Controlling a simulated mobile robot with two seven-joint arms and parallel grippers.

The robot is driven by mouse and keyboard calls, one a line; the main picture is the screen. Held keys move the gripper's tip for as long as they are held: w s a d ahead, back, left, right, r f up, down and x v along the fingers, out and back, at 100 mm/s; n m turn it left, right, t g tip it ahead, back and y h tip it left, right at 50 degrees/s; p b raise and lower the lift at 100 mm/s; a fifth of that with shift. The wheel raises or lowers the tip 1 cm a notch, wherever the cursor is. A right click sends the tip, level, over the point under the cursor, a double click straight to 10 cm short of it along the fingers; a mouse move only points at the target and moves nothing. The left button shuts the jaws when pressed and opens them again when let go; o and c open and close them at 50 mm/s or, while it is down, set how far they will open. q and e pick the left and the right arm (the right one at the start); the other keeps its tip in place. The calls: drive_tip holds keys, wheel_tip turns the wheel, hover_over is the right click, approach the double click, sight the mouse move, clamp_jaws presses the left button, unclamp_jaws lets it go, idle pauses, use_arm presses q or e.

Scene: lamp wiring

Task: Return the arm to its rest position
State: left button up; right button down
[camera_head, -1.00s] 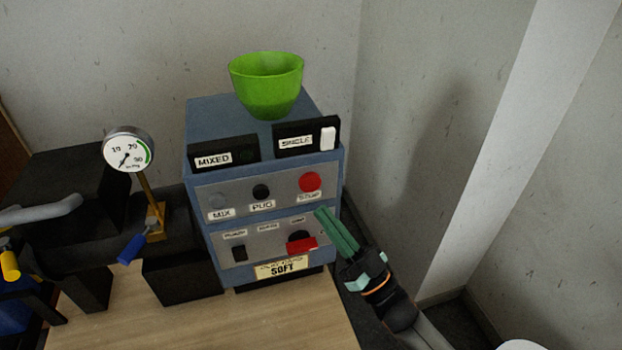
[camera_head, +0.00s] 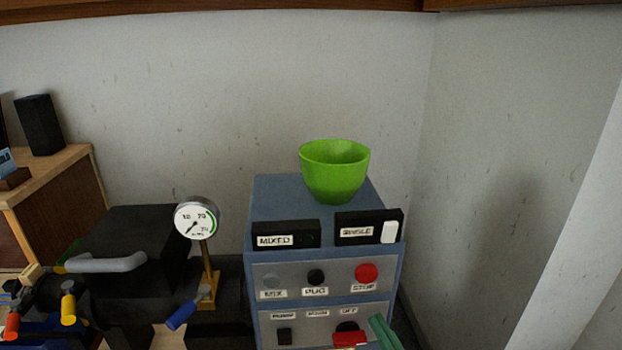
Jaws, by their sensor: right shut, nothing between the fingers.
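My right gripper (camera_head: 382,332) shows only by its green fingertips at the bottom edge of the head view. They are closed together and empty. They lie in front of the lower right of the blue control box (camera_head: 262,215), close to a red switch handle (camera_head: 350,339). I cannot tell whether they touch it. The rest of my right arm is out of the picture. My left gripper is not in view.
A green bowl (camera_head: 335,172) stands on the box, behind labels MIXED and SINGLE. A round gauge (camera_head: 196,218) and a black machine (camera_head: 130,235) with coloured handles stand left. A wooden cabinet (camera_head: 55,205) is far left. Walls close in behind and right.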

drive_tip(key=s+d+f+m+g+h, duration=0.1)
drive_tip(key=s+f+g+h, duration=0.3)
drive_tip(key=f, duration=0.8)
drive_tip(key=s+d+f+m+g+h+p, duration=0.1)
drive_tip(key=s+f+g+h, duration=0.3)
drive_tip(key=s+f+g, duration=0.4)
drive_tip(key=s+f+m, duration=0.1)
drive_tip(key=s+f, duration=0.4)
drive_tip(key=shift+s+f, duration=0.15)
drive_tip(key=shift+s, duration=0.05)
drive_tip(key=c, duration=1.5)
unclamp_jaws()
drive_tip(key=shift+d, duration=0.1)
